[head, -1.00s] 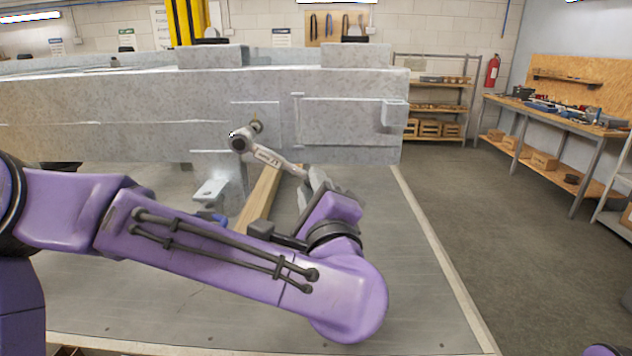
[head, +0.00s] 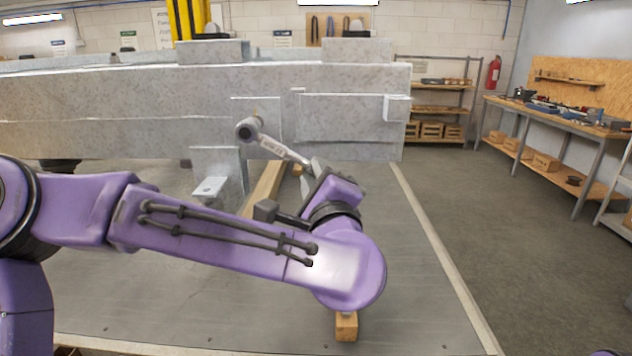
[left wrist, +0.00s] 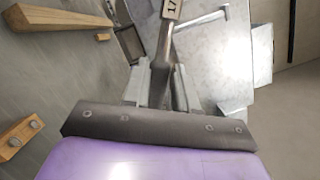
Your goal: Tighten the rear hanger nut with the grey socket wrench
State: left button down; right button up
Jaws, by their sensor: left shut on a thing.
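The grey socket wrench (head: 275,146) is in my left gripper (head: 314,168), which is shut on its handle. The handle also shows between the two fingers in the left wrist view (left wrist: 164,50). The wrench slants up and left, and its round head (head: 249,128) is in front of the small plate on the side of the grey trailer frame (head: 345,126). The rear hanger nut is mostly hidden behind the head; I cannot tell whether the socket is seated on it. My right gripper is out of view.
A bracket (head: 216,186) hangs below the frame, left of the wrench. A wooden beam (head: 264,187) lies under the frame. A workbench (head: 560,118) with tools stands at the right wall, and shelves (head: 437,110) stand behind. The floor between is clear.

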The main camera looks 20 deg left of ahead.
pick_arm(q)
jog(key=shift+r, duration=0.1)
jog(key=shift+w+a, duration=0.1)
jog(key=shift+w, duration=0.3)
jog(key=shift+w+a+b, duration=0.1)
jog(key=shift+w+b, duration=0.25)
jog(key=shift+b, duration=0.05)
jog(key=shift+w, duration=0.1)
jog(key=c, duration=1.7)
grip_release()
grip_shut()
